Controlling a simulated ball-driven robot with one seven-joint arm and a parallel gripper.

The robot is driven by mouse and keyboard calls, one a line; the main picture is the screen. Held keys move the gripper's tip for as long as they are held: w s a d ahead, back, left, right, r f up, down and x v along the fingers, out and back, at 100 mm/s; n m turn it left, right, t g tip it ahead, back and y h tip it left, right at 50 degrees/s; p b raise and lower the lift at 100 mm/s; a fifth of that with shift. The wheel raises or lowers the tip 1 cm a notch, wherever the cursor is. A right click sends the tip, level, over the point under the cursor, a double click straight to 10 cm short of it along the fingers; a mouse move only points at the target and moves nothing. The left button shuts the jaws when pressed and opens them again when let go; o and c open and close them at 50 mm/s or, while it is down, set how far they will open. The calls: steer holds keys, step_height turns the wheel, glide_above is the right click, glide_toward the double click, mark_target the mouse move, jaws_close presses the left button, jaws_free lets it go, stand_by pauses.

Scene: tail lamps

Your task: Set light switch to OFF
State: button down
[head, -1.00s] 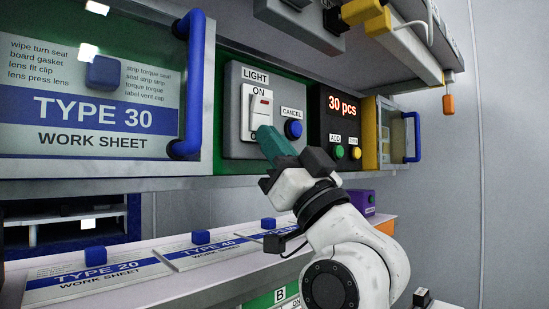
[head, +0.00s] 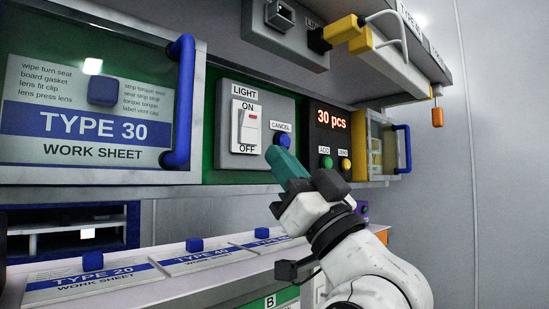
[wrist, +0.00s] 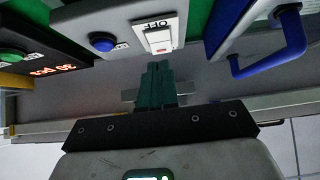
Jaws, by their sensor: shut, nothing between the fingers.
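The light switch (head: 247,130) is a white rocker with a red mark on a grey panel, with ON above and OFF below. Its upper end looks raised and its lower end pressed in. My gripper (head: 281,152) has teal fingers, shut and empty, to the lower right of the switch and just below the blue CANCEL button (head: 280,140). In the wrist view, which is upside down, the switch (wrist: 160,38) with its OFF label lies just beyond the fingertips (wrist: 156,66); a gap shows between them.
A glass-fronted case with a blue handle (head: 181,105) stands left of the switch. The 30 pcs display panel (head: 331,130) with green and yellow buttons is on the right. Work sheets with blue knobs (head: 195,244) lie on the shelf below. A grey box (head: 285,32) overhangs above.

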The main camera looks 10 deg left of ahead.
steer(key=b+v, duration=0.1)
steer(key=v, duration=0.7)
steer(key=shift+f, duration=0.25)
steer(key=shift+a, duration=0.15)
stand_by(0.7)
